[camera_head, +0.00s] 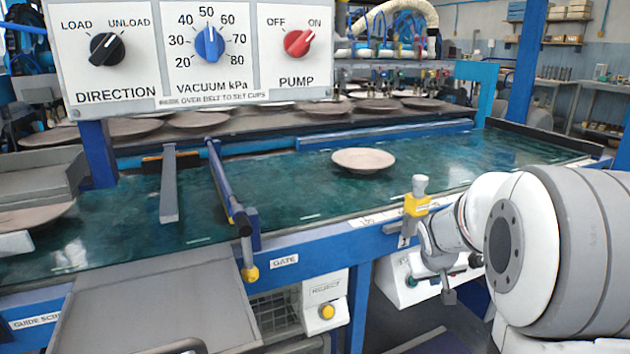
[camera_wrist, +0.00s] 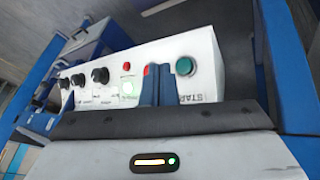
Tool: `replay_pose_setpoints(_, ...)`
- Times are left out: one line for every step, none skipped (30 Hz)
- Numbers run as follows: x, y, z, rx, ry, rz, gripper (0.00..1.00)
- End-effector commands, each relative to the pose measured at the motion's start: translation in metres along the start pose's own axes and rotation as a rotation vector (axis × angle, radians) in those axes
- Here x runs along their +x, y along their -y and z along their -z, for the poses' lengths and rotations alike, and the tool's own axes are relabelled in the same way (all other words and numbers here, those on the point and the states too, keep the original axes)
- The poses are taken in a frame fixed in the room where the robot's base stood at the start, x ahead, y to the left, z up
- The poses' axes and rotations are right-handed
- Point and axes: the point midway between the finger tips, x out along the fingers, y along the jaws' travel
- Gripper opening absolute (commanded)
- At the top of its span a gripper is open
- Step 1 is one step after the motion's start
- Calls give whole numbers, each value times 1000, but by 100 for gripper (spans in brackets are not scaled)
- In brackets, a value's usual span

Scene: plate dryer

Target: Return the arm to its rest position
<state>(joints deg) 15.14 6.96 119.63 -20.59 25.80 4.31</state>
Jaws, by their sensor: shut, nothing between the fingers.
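My gripper (camera_wrist: 158,84) shows in the wrist view as two blue fingers pressed together, with nothing between them. Behind the fingers is a white control box (camera_wrist: 208,72) with a green START button (camera_wrist: 185,66), a red button or light beside the fingers, and several black knobs. No contact with the box can be made out. In the head view my arm comes in from the right, with its wrist low in front of the machine's front edge, near the white control box (camera_head: 395,284). The fingertips cannot be made out clearly there.
A plate (camera_head: 363,160) lies on the green belt (camera_head: 290,185). A yellow-collared lever (camera_head: 416,205) stands close to my wrist. A blue gate bar (camera_head: 228,185) crosses the belt. The panel (camera_head: 205,50) has direction, vacuum and pump knobs; the pump knob (camera_head: 299,43) points towards ON.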

Motion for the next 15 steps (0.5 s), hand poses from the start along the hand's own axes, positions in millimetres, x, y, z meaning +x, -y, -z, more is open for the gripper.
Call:
replay_pose_setpoints(-37,-1,8,0,3,7,0)
replay_pose_setpoints(-51,0,8,1,9,13,0)
replay_pose_setpoints(-71,3,8,3,18,22,0)
replay_pose_setpoints(-86,4,7,3,23,28,0)
replay_pose_setpoints(-100,6,6,4,32,34,0)
replay_pose_setpoints(-118,8,5,4,40,44,0)
replay_pose_setpoints(-132,10,4,4,47,50,0)
replay_pose_setpoints(-145,12,2,5,53,58,0)
replay_pose_setpoints(-163,14,0,5,62,67,0)
replay_pose_setpoints(-176,16,-1,5,69,75,0)
replay_pose_setpoints(-190,18,-3,6,76,83,0)
replay_pose_setpoints(-207,19,-5,6,85,93,0)
replay_pose_setpoints(-220,21,-7,6,92,101,0)
replay_pose_setpoints(-233,23,-9,6,98,109,0)
replay_pose_setpoints(-250,24,-12,5,108,120,0)
